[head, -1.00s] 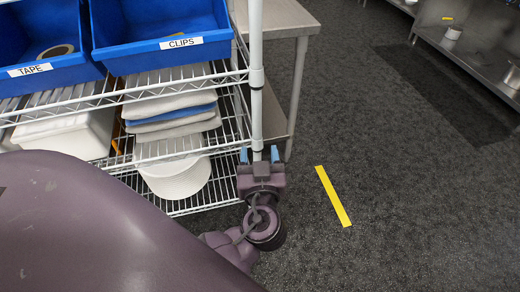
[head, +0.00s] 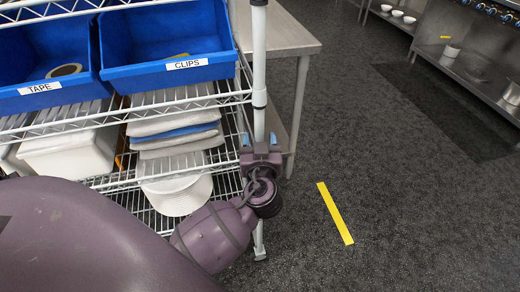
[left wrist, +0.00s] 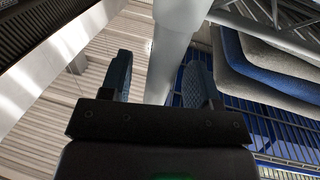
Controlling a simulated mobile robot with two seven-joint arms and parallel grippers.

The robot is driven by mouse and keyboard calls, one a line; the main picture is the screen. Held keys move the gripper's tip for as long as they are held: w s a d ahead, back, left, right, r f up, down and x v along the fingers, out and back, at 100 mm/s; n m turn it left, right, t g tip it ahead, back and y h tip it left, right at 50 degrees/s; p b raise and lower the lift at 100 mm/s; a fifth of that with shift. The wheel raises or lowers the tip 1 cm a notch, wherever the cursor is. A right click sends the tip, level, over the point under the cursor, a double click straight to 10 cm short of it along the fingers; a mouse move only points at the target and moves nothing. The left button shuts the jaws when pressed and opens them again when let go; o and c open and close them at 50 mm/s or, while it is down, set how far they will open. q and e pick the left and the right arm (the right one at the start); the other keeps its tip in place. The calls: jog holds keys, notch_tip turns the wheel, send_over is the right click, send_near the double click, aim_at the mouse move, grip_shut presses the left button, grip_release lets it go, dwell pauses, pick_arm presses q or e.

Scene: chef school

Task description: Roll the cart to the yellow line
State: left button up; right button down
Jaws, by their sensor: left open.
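The cart is a white wire-shelf rack (head: 100,186) at the left, with a pale upright post (head: 259,60) at its near right corner. The yellow line (head: 335,213) lies on the dark floor to the right of the cart, apart from it. My left gripper (head: 259,141) is at the post, below the upper shelf. In the left wrist view the post (left wrist: 178,45) stands between the two open, blue-padded fingers of the left gripper (left wrist: 157,75). They are not closed on it. My right gripper is not in view.
Blue bins labelled TAPE (head: 40,88) and CLIPS (head: 187,64) sit on the cart's upper shelf. Folded cloths (head: 175,136) and a white hat (head: 177,192) are below. A steel table (head: 290,36) stands just behind the cart. Floor around the yellow line is clear.

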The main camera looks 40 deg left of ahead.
pick_arm(q)
jog(key=shift+w+a, duration=0.15)
jog(key=shift+w, duration=0.05)
jog(key=shift+c, duration=0.3)
grip_shut()
dwell(1.1)
